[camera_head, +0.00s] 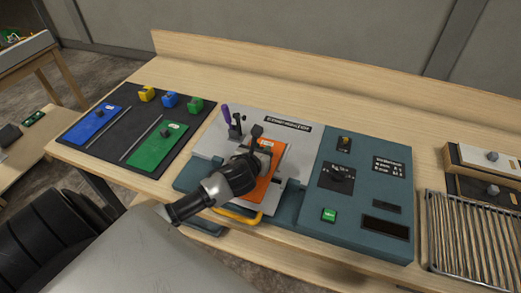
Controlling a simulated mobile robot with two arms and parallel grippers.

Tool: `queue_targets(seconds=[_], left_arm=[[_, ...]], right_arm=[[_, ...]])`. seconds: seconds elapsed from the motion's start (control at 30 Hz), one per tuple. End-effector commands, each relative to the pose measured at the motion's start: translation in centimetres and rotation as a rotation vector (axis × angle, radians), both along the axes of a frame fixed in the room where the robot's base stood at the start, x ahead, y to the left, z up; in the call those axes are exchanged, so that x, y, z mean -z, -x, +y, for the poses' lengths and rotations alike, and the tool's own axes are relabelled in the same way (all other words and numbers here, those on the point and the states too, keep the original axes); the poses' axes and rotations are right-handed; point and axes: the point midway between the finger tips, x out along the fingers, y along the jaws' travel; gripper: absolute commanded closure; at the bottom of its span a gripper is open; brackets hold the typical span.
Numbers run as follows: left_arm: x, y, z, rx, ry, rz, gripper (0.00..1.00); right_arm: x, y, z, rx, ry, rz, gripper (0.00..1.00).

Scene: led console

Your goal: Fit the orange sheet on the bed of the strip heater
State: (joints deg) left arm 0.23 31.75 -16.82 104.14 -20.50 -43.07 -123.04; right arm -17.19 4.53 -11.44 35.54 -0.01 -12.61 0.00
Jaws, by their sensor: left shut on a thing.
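The strip heater (318,225) is a teal console with a light grey bed (212,138) on its left side. The orange sheet (267,187) is over the bed, long side running from front to back. My left gripper (263,146) is shut on the orange sheet, near its far end, and the gripper and wrist hide part of the sheet. I cannot tell whether the sheet touches the bed or is slightly above it. My right gripper is not in view.
A black mat (120,113) at left holds a blue sheet (92,125), a green sheet (158,146) and three small coloured blocks. A purple-handled lever (227,117) stands at the bed's back left. A yellow handle (238,215) is in front. A wire rack (470,235) is at right.

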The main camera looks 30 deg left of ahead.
Motion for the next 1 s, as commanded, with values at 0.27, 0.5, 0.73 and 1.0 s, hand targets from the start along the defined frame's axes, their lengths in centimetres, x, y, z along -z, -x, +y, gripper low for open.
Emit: queue_targets(seconds=[0.27, 0.5, 0.73, 1.0], left_arm=[[0.30, -0.02, 0.02, 0.000, -0.001, -0.002, 1.00], [0.59, -0.03, 0.02, 0.000, 0.000, -0.002, 1.00], [0.73, -0.04, 0.03, 0.000, 0.000, -0.002, 1.00], [0.73, -0.03, 0.02, 0.000, 0.000, -0.002, 0.53]], right_arm=[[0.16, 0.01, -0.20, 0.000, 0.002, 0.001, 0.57], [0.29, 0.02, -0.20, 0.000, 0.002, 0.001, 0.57], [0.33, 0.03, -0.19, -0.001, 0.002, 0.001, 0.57], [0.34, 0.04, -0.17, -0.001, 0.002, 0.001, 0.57]])
